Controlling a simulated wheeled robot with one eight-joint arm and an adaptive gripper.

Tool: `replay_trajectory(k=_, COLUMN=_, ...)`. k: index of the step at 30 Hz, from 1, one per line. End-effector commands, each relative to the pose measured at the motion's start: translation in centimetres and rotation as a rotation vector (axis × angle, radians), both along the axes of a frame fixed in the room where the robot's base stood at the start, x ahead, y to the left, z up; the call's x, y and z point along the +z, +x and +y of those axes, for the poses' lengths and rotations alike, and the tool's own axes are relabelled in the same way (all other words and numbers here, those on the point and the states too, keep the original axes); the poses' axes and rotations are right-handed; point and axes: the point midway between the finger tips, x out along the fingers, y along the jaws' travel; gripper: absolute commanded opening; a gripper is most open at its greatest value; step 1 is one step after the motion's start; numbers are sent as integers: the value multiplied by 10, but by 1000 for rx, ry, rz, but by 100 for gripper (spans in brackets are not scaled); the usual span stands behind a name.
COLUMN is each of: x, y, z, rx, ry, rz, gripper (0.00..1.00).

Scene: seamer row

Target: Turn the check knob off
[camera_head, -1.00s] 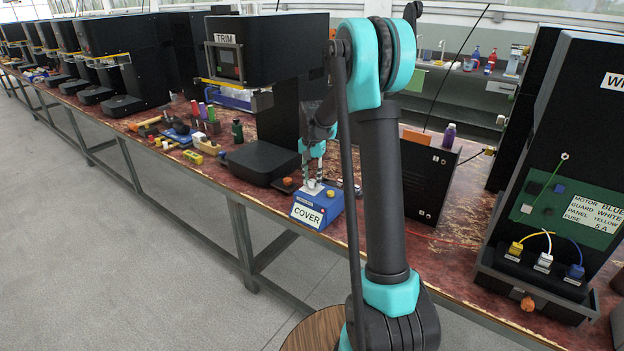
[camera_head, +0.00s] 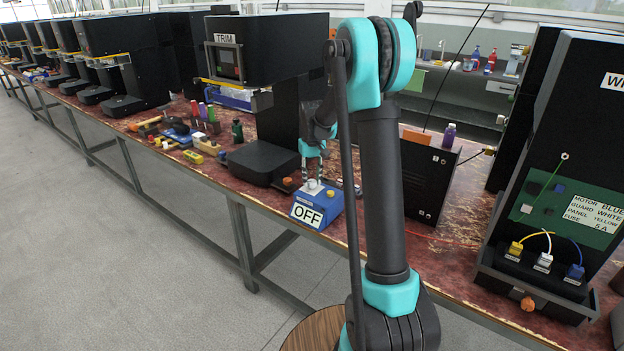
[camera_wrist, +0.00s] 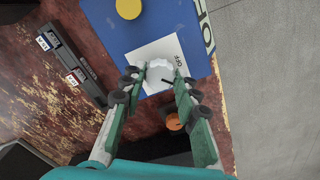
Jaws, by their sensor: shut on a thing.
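The blue check box (camera_head: 322,205) sits at the table's front edge, and its front label reads OFF. In the wrist view the blue box (camera_wrist: 205,95) has a white plate marked OFF (camera_wrist: 168,48) and a pale, ridged knob (camera_wrist: 160,72). A yellow button (camera_wrist: 128,8) sits beside the plate. My gripper (camera_head: 313,178) reaches down onto the knob from above. In the wrist view my gripper (camera_wrist: 154,85) has its fingertips on either side of the knob, shut on it. The fingers partly hide the knob.
A black machine marked TRIM (camera_head: 268,48) stands left of the box. A black panel box (camera_head: 430,182) stands to its right. Several small tools (camera_head: 207,145) lie on the table at left. An orange round thing (camera_wrist: 174,121) lies near my fingers.

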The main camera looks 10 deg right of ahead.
Motion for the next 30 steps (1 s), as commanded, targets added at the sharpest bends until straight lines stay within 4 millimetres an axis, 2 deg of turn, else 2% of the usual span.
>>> replay_trajectory(k=18, x=0, y=0, z=0, rx=564, ry=0, rz=-1, gripper=2)
replay_trajectory(k=30, x=0, y=1, z=0, rx=781, ry=-1, rz=-1, gripper=2)
